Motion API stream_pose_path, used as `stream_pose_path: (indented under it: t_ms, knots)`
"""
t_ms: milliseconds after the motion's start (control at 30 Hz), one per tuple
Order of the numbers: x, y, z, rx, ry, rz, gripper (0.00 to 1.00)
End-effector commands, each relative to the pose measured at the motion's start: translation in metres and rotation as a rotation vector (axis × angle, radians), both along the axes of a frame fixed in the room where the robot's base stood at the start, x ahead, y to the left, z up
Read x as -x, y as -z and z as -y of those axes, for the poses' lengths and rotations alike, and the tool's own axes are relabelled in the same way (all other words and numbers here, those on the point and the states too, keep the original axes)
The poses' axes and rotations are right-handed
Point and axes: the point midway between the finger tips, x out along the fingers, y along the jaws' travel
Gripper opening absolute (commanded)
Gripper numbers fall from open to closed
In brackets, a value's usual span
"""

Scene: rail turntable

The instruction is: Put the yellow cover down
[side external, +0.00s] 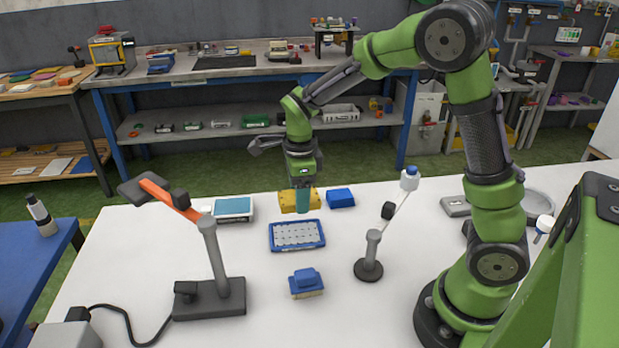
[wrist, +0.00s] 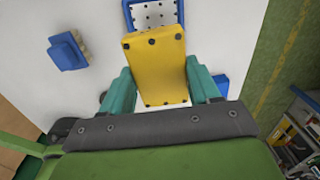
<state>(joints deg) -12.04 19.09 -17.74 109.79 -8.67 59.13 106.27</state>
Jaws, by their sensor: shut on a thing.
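The yellow cover (wrist: 154,62) is a flat plate with dark screw holes at its corners. My gripper (wrist: 161,86) is shut on it, with one teal finger along each side. In the side external view the yellow cover (side external: 287,202) is low over the white table, behind the blue-rimmed tray, partly hidden by my gripper (side external: 303,207). I cannot tell whether the cover touches the table.
A blue-rimmed tray with a dotted light panel (side external: 297,236) lies just in front. A blue block (side external: 341,197) is right of the cover. A blue-topped brush (side external: 306,281), a lamp-like stand (side external: 213,255) and a small post (side external: 370,255) stand nearer. Bare table lies between them.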

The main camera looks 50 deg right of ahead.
Motion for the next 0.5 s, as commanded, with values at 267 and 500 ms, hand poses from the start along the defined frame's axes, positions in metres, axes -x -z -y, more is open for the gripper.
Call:
stream_pose_path:
  t_ms: [267,500]
  knots:
    - [-0.005,0.016,-0.007,-0.007,0.068,-0.034,0.19]
    - [-0.006,0.047,-0.007,-0.007,0.066,-0.028,0.19]
